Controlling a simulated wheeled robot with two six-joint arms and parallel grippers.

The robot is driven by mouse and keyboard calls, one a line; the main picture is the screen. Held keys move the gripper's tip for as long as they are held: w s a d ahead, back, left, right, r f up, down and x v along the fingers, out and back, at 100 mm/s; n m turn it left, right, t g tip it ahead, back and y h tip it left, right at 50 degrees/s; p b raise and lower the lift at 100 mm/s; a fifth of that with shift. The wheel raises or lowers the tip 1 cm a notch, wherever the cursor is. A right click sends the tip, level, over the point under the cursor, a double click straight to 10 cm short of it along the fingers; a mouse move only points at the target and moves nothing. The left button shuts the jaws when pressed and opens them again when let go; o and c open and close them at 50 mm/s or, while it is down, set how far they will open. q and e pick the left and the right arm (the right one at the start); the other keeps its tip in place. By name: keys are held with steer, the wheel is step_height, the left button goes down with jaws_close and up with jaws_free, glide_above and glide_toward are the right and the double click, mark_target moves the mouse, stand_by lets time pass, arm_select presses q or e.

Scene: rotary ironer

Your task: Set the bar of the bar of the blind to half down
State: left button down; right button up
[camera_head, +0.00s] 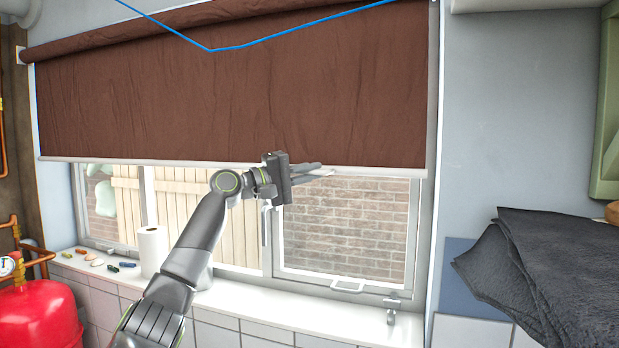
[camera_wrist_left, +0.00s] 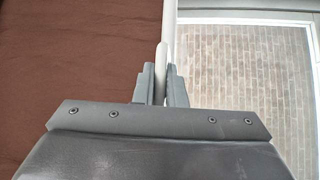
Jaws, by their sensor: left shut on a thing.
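The brown blind (camera_head: 235,85) hangs over the upper part of the window and also fills the left of the left wrist view (camera_wrist_left: 65,60). Its pale bar (camera_head: 385,171) runs along the lower edge and shows as a light rod in the left wrist view (camera_wrist_left: 170,22). My left gripper (camera_head: 318,170) is at the bar, right of its middle. In the left wrist view its fingers (camera_wrist_left: 161,78) are shut around the bar. The fingers hide a short piece of the bar. My right gripper is not in view.
Below the bar are window panes (camera_head: 345,225) and a white sill (camera_head: 290,318). A paper roll (camera_head: 152,250) and small items stand on the sill at left. A window handle (camera_head: 347,286) juts out below. Dark cloth (camera_head: 555,265) lies at right; a red tank (camera_head: 38,318) is at left.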

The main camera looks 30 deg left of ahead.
arm_select(q)
steer(key=shift+r, duration=0.15)
steer(key=c, duration=1.5)
jaws_free()
steer(key=shift+s+a+f+b, duration=0.25)
steer(key=shift+s+f+b, duration=0.1)
steer(key=shift+b, duration=0.1)
steer(key=b+v, duration=1)
steer(key=v, duration=0.6)
steer(key=shift+s+a+r+b, duration=0.15)
steer(key=shift+s+b, duration=0.1)
steer(key=shift+b, duration=0.1)
